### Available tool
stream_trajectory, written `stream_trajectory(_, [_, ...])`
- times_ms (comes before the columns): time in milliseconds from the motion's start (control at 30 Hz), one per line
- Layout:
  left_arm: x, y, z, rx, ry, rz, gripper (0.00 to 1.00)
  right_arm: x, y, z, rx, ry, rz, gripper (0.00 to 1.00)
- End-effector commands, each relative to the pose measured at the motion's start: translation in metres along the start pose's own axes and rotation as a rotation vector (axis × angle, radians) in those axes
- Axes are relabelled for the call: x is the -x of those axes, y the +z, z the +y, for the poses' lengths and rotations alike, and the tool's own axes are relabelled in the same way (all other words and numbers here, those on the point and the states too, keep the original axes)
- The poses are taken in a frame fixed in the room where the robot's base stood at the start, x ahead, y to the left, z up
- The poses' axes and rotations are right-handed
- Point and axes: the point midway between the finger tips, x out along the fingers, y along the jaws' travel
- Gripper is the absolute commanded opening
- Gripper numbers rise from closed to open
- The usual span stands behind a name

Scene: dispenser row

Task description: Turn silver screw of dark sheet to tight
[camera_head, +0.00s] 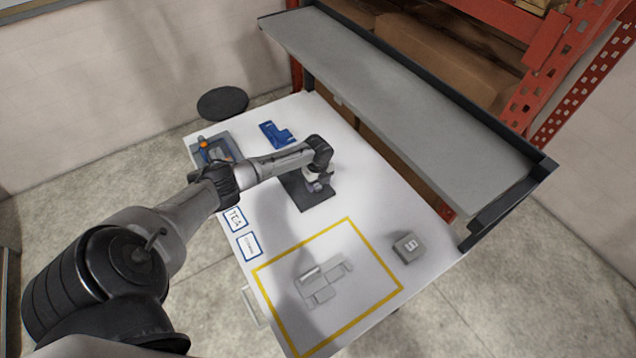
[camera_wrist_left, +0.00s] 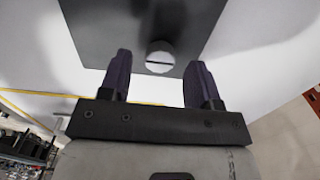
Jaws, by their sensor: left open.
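The dark sheet (camera_head: 309,200) lies on the white table, partly hidden under my left arm. In the left wrist view the dark sheet (camera_wrist_left: 105,30) carries the round silver screw (camera_wrist_left: 160,50), whose slot runs across the picture. The screw sits near the sheet's edge, in the gap between my left fingers. My left gripper (camera_wrist_left: 159,66) is open, with a finger to each side of the screw and clear space between. In the head view my left gripper (camera_head: 317,184) is over the sheet, and the screw cannot be made out there. My right gripper is not in view.
A blue part (camera_head: 276,134) and a grey-blue fixture with an orange knob (camera_head: 215,149) are at the table's far left. A yellow-taped square (camera_head: 375,246) holds grey parts (camera_head: 321,280). A grey block (camera_head: 407,247) stands right of it. A raised grey shelf (camera_head: 400,92) runs behind.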

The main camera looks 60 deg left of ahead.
Motion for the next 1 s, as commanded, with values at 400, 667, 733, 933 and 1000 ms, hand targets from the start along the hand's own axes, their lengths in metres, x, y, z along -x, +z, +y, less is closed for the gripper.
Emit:
stream_trajectory(400, [0.073, 0.0, 0.0, -0.003, -0.004, -0.002, 0.57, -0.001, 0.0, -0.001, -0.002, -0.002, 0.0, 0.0])
stream_trajectory(667, [0.105, 0.0, 0.0, -0.001, -0.003, -0.001, 0.57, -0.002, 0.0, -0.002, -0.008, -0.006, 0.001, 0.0])
stream_trajectory(733, [0.11, 0.0, 0.0, -0.001, -0.003, -0.001, 0.57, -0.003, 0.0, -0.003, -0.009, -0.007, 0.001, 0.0])
stream_trajectory(933, [0.115, 0.0, 0.0, -0.001, -0.001, 0.0, 0.57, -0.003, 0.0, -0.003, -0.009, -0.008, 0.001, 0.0])
stream_trajectory(1000, [0.115, 0.0, 0.0, -0.001, -0.001, 0.0, 0.57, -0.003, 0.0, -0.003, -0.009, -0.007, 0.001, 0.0])
